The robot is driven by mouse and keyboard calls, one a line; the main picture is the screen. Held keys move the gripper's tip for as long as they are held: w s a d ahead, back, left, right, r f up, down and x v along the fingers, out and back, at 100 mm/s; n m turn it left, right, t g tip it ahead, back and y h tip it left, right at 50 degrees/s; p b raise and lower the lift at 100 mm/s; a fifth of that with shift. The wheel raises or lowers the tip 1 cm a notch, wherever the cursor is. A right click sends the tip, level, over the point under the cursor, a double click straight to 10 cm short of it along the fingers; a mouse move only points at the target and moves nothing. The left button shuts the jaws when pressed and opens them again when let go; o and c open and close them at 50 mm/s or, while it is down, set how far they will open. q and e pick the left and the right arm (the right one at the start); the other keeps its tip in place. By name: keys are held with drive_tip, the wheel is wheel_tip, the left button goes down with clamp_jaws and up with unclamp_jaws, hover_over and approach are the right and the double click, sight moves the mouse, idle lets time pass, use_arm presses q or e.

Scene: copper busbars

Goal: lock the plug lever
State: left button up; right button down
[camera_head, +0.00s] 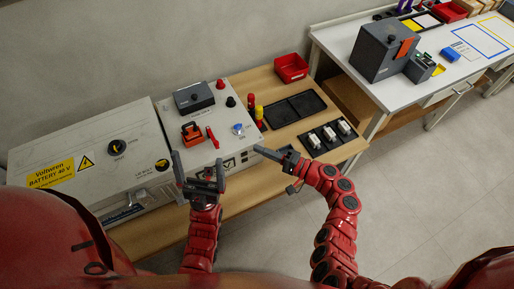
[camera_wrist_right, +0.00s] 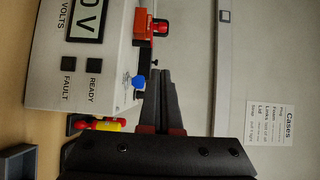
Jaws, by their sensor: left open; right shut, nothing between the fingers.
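An orange-red plug (camera_head: 192,132) with a dark part sits on top of the light grey box (camera_head: 228,117). A narrow red bar (camera_head: 212,137), possibly the lever, is tilted beside it; I cannot tell its exact position. The right wrist view shows an orange-red part (camera_wrist_right: 146,55) on the box, partly cut by its edge. My left gripper (camera_head: 198,159) is open and empty, in front of the box and below the plug in the picture. My right gripper (camera_head: 258,150) is shut and empty, right of the box's front corner. Its fingers (camera_wrist_right: 160,82) show dark in the wrist view.
A blue knob (camera_head: 238,129) and a red knob (camera_head: 220,84) stand on the box. The battery case (camera_head: 95,155) is at left. Red and yellow handles (camera_head: 255,112), dark trays (camera_head: 295,108) and a red bin (camera_head: 291,68) are at right on the wooden bench.

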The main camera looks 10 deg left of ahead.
drive_tip(key=a+p, duration=0.3)
drive_tip(key=a, duration=0.7)
drive_tip(key=shift+w+a, duration=0.35)
drive_tip(key=shift+w, duration=0.05)
